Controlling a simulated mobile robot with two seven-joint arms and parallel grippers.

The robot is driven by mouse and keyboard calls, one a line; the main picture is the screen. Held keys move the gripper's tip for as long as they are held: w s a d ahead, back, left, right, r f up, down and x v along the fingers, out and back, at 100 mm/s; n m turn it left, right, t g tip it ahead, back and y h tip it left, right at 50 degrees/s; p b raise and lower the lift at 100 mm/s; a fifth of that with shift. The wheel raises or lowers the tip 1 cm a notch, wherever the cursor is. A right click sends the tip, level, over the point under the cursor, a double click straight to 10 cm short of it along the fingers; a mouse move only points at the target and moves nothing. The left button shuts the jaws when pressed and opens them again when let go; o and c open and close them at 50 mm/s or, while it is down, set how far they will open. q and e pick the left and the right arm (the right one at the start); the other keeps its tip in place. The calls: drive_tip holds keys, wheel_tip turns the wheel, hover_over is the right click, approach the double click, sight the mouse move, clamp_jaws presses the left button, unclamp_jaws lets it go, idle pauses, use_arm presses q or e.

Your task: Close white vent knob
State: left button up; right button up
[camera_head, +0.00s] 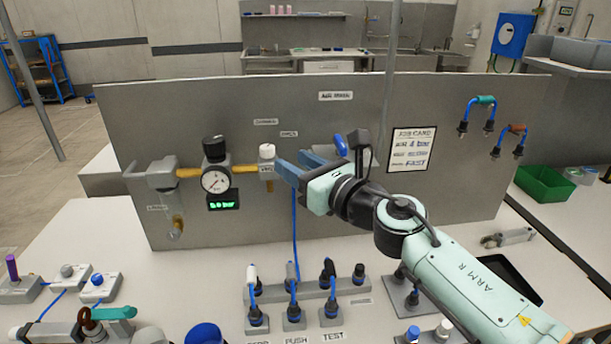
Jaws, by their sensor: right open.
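The white vent knob (267,151) sits on top of a small pale valve block on the air line, on the upright grey panel (330,220). My right gripper (290,163) is open, with its two blue fingers pointing left toward the knob. The fingertips are just right of the knob and the valve block. They look apart from the knob, but depth is hard to judge. Nothing shows between the fingers. My left gripper is not in view.
A round gauge (215,180) with a black knob (214,147) stands left of the vent knob, joined by brass pipe. A blue hose (295,230) hangs below. A row of plug sockets (310,290) stands on the bench. A green bin (545,183) is at right.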

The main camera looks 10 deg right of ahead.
drive_tip(key=shift+v, duration=1.05)
